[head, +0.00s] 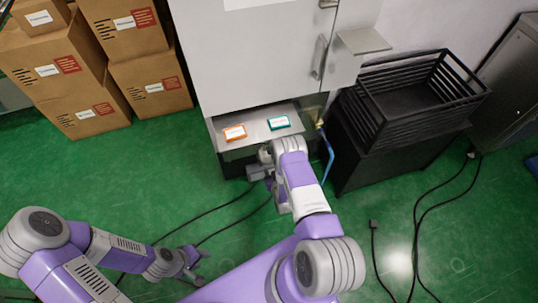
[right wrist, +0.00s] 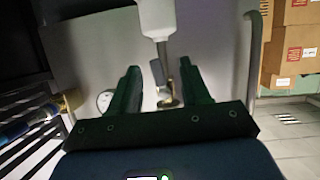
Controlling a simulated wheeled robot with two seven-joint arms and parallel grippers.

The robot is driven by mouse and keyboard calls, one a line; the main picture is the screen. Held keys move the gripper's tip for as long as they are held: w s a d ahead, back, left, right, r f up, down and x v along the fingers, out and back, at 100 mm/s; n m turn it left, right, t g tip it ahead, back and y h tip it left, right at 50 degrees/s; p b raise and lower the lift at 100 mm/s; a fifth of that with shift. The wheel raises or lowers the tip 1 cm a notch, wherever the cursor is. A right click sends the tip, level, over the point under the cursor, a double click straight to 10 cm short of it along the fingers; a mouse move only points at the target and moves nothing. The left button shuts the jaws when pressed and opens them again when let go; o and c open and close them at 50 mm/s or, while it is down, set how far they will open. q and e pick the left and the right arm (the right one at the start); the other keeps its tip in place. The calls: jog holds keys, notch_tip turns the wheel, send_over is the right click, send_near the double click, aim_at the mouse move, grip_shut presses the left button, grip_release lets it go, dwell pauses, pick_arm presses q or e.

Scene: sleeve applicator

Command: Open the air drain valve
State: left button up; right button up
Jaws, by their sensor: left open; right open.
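The air drain valve (right wrist: 163,88) shows in the right wrist view as a small grey lever and brass-coloured end below a pale cylindrical body (right wrist: 157,18). It sits between the two dark fingers of my right gripper (right wrist: 160,88), which are open with gaps on both sides. In the head view my right gripper (head: 259,172) is at the low front of the grey machine (head: 265,60), and the valve is hidden there. My left gripper (head: 192,264) is open and empty, low over the green floor, far from the machine.
An orange-edged box (head: 235,132) and a teal-edged box (head: 279,122) lie on the machine's low shelf. A blue hose (head: 328,155) hangs right of it. A black basket (head: 415,95) stands at right, cartons (head: 95,60) at left. Dark cables (head: 413,240) cross the floor.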

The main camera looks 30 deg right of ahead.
aim_at(269, 152)
jog(key=w+d+t+b, duration=0.1)
jog(key=w, duration=0.1)
jog(key=w+d+n+t+b, duration=0.1)
jog(key=w+t, duration=0.1)
jog(key=w+d+t+b, duration=0.1)
jog(key=w, duration=0.2)
jog(key=shift+r+n, duration=0.25)
jog(key=shift+n, duration=0.15)
jog(key=shift+w+d+r+b, duration=0.1)
jog(key=shift+w+b, duration=0.25)
jog(key=shift+w, duration=0.2)
